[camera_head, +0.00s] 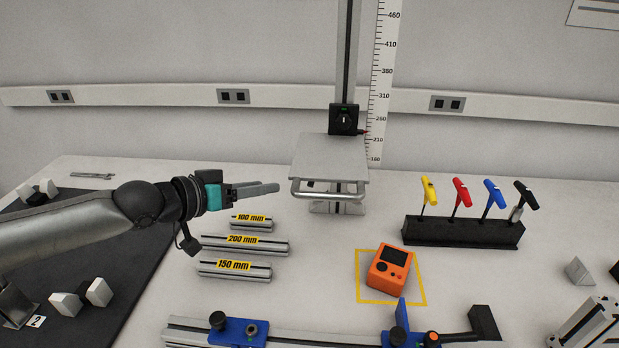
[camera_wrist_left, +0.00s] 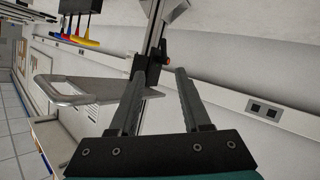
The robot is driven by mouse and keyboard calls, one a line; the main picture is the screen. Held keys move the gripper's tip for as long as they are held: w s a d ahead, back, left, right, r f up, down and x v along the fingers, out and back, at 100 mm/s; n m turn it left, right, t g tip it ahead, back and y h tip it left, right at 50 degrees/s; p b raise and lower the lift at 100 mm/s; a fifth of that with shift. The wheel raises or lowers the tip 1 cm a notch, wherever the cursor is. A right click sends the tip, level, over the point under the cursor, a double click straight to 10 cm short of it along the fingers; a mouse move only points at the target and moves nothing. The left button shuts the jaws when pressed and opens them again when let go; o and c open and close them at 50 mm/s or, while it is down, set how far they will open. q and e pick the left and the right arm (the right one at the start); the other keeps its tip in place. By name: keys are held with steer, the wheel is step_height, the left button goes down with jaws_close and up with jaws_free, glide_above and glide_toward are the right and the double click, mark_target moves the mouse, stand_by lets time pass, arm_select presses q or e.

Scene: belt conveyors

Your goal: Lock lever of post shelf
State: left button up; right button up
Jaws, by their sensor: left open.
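The post shelf (camera_head: 329,158) is a grey plate with a bar handle (camera_head: 327,193) in front, on a vertical post (camera_head: 347,52) beside a ruler. A black clamp block (camera_head: 343,119) sits on the post just above the plate. A small lever with a red tip (camera_head: 364,132) sticks out at the block's right side; it also shows in the left wrist view (camera_wrist_left: 165,60). My left gripper (camera_head: 278,188) is left of the shelf, open and empty, apart from it. In the left wrist view, its fingers (camera_wrist_left: 158,82) point toward the clamp. My right gripper is not in view.
Bars labelled 100, 200 and 150 mm (camera_head: 244,245) lie below my left gripper. An orange device (camera_head: 390,269) sits in a yellow square. A black rack (camera_head: 463,232) holds coloured T-handle tools. A blue clamp fixture (camera_head: 239,331) is at the front.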

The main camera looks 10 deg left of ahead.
arm_select(q)
steer(key=shift+a+f+b+x, duration=0.15)
steer(key=shift+b+x, duration=0.75)
steer(key=shift+x, duration=2.8)
steer(key=shift+a+f+b+x, duration=0.1)
steer(key=shift+b+x, duration=0.8)
steer(key=shift+x, duration=2.8)
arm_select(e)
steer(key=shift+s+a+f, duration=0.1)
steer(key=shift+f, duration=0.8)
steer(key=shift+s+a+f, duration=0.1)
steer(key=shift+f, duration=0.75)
arm_select(q)
steer(key=shift+w, duration=0.1)
jaws_close()
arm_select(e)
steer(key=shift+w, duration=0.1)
